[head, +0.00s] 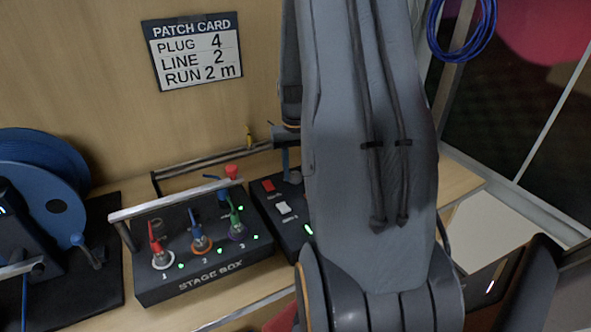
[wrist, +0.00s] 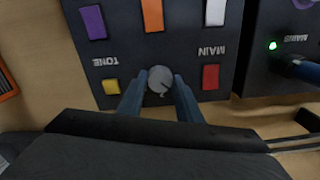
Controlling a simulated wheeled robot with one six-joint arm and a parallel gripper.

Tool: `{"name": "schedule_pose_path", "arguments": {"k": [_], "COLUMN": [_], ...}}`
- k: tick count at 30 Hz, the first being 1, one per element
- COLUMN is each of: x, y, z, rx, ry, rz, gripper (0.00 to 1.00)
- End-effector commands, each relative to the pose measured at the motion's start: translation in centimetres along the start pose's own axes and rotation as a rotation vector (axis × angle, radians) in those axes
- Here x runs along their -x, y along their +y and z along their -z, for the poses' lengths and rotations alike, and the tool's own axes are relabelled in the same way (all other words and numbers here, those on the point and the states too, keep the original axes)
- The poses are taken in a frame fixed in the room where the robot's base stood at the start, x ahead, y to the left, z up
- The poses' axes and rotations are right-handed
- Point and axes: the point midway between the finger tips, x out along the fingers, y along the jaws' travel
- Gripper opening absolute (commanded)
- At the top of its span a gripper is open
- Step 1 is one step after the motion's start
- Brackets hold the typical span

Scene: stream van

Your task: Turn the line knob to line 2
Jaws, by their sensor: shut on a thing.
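A round grey knob (wrist: 158,77) sits on a dark panel (wrist: 130,55) in the wrist view, between the upside-down labels TONE and MAIN. My gripper (wrist: 160,84) is shut on the knob, one blue-grey finger on each side. A small pale mark shows near the knob's lower edge, but its line setting cannot be read. Part of what looks like the same panel (head: 263,207) shows left of the arm, with a red and a white switch.
The patch card (head: 196,50) reads plug 4, line 2, run 2 m. The stage box (head: 165,286) holds several coloured plugs, with lit green lamps. A blue cable reel (head: 40,160) stands at left.

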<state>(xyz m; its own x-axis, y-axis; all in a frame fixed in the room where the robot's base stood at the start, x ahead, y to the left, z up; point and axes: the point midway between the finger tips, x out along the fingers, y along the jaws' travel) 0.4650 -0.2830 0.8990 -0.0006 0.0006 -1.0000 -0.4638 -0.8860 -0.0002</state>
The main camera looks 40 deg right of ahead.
Motion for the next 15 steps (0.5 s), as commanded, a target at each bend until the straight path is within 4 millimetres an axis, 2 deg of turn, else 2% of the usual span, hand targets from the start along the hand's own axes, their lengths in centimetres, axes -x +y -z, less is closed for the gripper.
{"name": "schedule_pose_path", "arguments": {"k": [15], "x": [0.12], "y": [-0.02], "z": [0.1], "rx": [-0.478], "ry": [0.002], "rz": [0.001], "gripper": [0.09]}}
